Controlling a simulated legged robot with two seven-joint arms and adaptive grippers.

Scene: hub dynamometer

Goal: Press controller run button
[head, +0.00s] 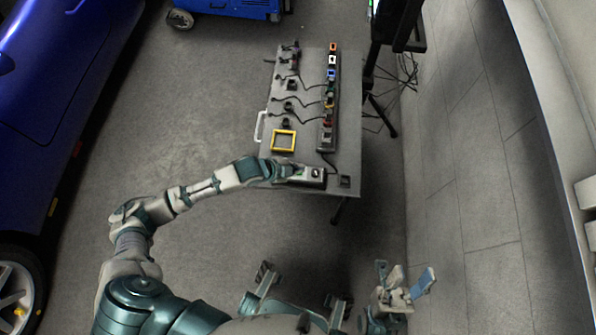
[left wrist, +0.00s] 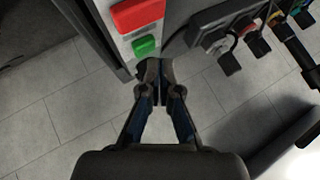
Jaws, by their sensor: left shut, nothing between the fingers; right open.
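The controller (head: 314,178) is a small box at the near end of the grey cart top. In the left wrist view, its light grey face (left wrist: 116,27) carries a large red button (left wrist: 138,14) and a smaller green button (left wrist: 144,46). My left gripper (head: 288,171) is at the controller's left side in the head view. In the left wrist view my left gripper (left wrist: 160,64) is shut and empty, its tips just below the green button; I cannot tell whether they touch. My right gripper (head: 403,282) is open and empty, low in the head view, away from the cart.
The cart top (head: 270,150) holds a yellow square frame (head: 283,139), a long strip of coloured connectors (head: 329,95) and several cabled black plugs. A white handle (head: 259,127) is on its left edge. A blue car (head: 50,80) stands left. Floor is open between.

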